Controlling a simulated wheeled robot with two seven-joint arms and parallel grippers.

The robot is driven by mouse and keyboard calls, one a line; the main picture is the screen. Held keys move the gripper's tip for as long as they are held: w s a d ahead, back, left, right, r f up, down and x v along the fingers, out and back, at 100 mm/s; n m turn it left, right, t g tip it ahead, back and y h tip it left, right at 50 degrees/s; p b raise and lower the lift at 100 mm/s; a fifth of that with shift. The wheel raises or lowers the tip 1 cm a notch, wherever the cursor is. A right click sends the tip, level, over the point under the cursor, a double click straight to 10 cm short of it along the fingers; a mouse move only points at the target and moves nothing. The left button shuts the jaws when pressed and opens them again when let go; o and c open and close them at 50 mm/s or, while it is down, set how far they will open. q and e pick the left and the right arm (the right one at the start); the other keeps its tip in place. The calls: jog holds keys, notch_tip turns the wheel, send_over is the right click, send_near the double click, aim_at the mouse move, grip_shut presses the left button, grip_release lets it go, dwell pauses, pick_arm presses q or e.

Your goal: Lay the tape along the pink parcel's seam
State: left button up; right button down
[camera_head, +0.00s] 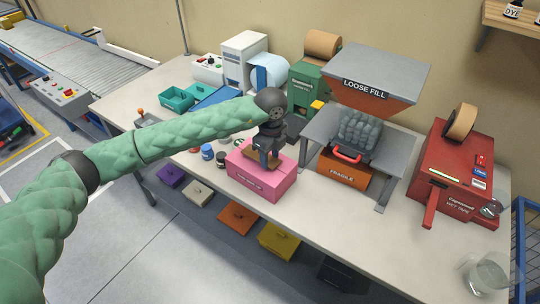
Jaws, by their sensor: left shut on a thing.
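The pink parcel (258,183) stands on the worktable, left of the loose-fill stand. My left arm reaches in from the left, and my left gripper (263,160) points down at the parcel's top. It is shut on a short brown piece of tape (250,153), which shows at the parcel's top around the fingers. The gripper hides much of the seam, and I cannot tell how much of the tape touches the parcel. My right gripper is not in view.
The loose-fill hopper (375,75) stands right of the parcel, over an orange fragile box (342,174). A red tape machine (455,165) with a brown roll is further right. Small jars (207,152) sit left of the parcel. The table front (345,225) is clear.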

pick_arm(q)
jog(key=shift+f+b, duration=0.45)
jog(key=shift+f, duration=0.1)
jog(key=o, duration=1)
